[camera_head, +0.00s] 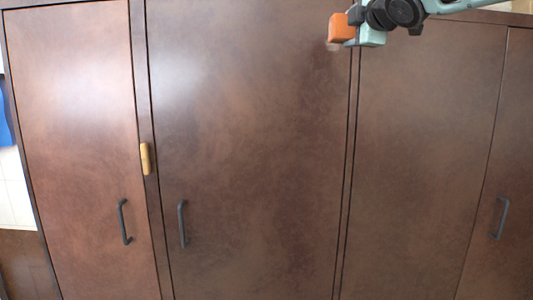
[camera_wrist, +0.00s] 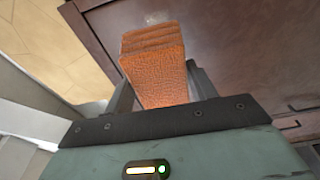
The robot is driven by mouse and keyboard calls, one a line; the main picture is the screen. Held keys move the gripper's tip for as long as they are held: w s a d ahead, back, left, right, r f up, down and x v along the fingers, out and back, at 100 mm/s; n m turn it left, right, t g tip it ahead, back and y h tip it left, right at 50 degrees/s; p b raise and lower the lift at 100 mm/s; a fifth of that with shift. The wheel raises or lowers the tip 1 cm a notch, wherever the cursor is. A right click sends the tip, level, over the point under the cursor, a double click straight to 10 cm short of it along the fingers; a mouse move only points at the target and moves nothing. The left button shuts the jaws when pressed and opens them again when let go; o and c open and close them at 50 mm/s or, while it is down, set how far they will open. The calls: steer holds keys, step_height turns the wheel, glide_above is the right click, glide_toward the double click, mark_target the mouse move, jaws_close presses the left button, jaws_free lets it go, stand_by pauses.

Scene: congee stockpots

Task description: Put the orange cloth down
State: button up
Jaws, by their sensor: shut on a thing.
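The orange cloth (camera_wrist: 153,68) is a folded, textured block in the wrist view, held between the two dark fingers of my gripper (camera_wrist: 160,88). My gripper is shut on it. In the head view the orange cloth (camera_head: 341,28) shows at the top, right of centre, at the end of my gripper (camera_head: 350,38). It is in front of the top part of the brown cabinet fronts. No surface is seen directly under the cloth in the head view.
Tall brown cabinet doors (camera_head: 250,150) fill most of the head view, with dark handles (camera_head: 183,224) low down. A small yellow-tan object (camera_head: 145,158) is at the gap between two left doors. A tan tiled surface (camera_wrist: 50,45) shows at the left of the wrist view.

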steer(key=shift+w+a+f, duration=0.15)
steer(key=shift+w+f, duration=0.3)
steer(key=shift+f, duration=0.1)
steer(key=w+d+f+n+g+y+b, duration=0.1)
steer(key=w+f+y, duration=0.1)
steer(key=f, duration=1.9)
steer(key=w+f+n+y+b, duration=0.1)
steer(key=w+f, duration=0.1)
steer(key=f, duration=1.9)
steer(key=s+d+f+m+t+h, duration=0.1)
steer(key=s+d+f+m+h, duration=0.15)
steer(key=s+d+f, duration=0.45)
steer(key=s+d+f+m+h, duration=0.1)
steer(key=s+d+f+h, duration=0.3)
steer(key=f, duration=0.6)
steer(key=s+a+f+m, duration=0.1)
steer(key=s+f, duration=0.4)
steer(key=f, duration=0.3)
steer(key=s+a+f, duration=0.2)
steer(key=s+f, duration=0.2)
steer(key=f, duration=0.3)
steer(key=s+d+f, duration=0.1)
steer(key=s+d, duration=0.2)
steer(key=s, duration=0.5)
steer(key=shift+d+f+n+y+b, duration=0.2)
steer(key=shift+f+n+y+b, duration=0.15)
steer(key=shift+b, duration=0.05)
